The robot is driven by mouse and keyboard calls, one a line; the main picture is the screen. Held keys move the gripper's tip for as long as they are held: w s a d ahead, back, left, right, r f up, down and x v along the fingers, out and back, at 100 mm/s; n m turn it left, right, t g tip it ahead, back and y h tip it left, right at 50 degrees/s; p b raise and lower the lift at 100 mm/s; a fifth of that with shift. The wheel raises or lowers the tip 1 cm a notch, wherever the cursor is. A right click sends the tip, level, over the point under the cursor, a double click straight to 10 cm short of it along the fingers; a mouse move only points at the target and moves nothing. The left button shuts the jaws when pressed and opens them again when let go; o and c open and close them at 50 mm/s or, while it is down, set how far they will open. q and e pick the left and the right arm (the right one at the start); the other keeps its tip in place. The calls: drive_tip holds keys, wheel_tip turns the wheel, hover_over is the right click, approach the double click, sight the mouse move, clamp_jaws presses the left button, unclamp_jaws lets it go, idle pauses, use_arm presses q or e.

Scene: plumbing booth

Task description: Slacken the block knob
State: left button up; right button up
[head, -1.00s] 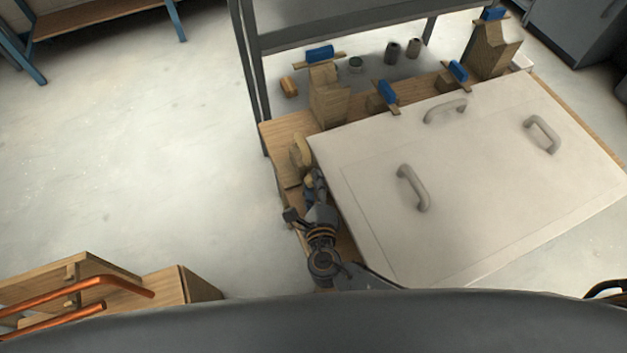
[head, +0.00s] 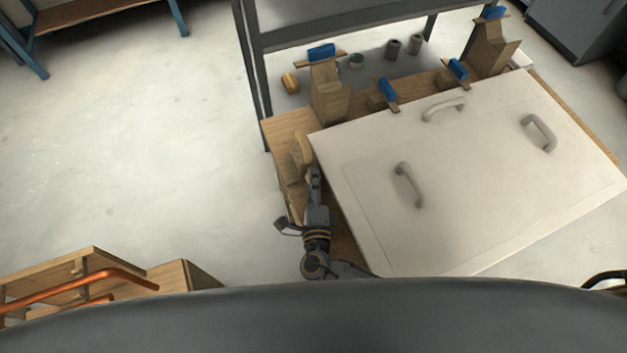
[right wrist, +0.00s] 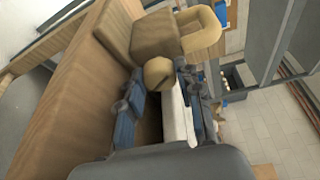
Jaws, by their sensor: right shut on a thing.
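The block knob (right wrist: 158,74) is a small round wooden ball in the right wrist view, beside a wooden block (right wrist: 155,36). A pale wooden loop-shaped piece (right wrist: 203,30) sits by that block and also shows in the head view (head: 302,150). My right gripper (right wrist: 159,77) has its fingers on both sides of the knob and is shut on it. In the head view my right gripper (head: 314,174) is at the left edge of the white panel, and it hides the knob there. My left gripper is not in view.
A white panel (head: 460,200) with grey handles (head: 408,185) lies just right of my right arm. Wooden blocks with blue-handled clamps (head: 321,52) stand along the far edge. Copper pipes (head: 80,285) on a wooden stand are at lower left. Open floor lies left.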

drive_tip(key=o, duration=1.2)
drive_tip(key=shift+c, duration=0.2)
drive_tip(key=shift+f, duration=0.1)
